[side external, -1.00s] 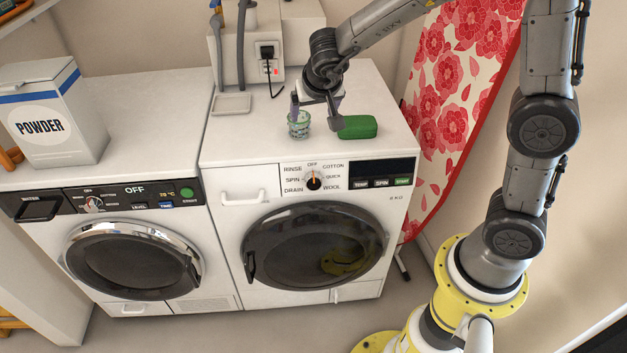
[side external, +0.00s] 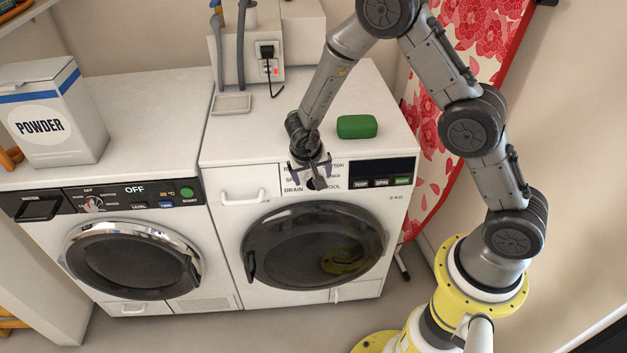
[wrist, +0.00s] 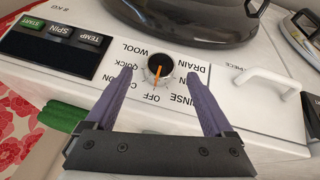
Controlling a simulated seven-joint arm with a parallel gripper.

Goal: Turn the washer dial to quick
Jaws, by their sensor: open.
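The washer dial (wrist: 160,66) is a black round knob with an orange pointer on the right-hand machine's white panel. In the upside-down wrist view its pointer aims at OFF (wrist: 155,98). The QUICK label (wrist: 121,79) lies left of the dial there. My gripper (wrist: 159,74) is open, with one purple finger on each side of the dial. I cannot tell whether either finger touches it. In the side view the gripper (side external: 309,174) is in front of the panel and hides several labels and part of the dial (side external: 317,184).
A dark display with buttons (side external: 382,173) is right of the dial, a drawer handle (side external: 244,196) left, and the round door (side external: 315,245) below. A second machine (side external: 135,259) and a powder box (side external: 45,118) stand left.

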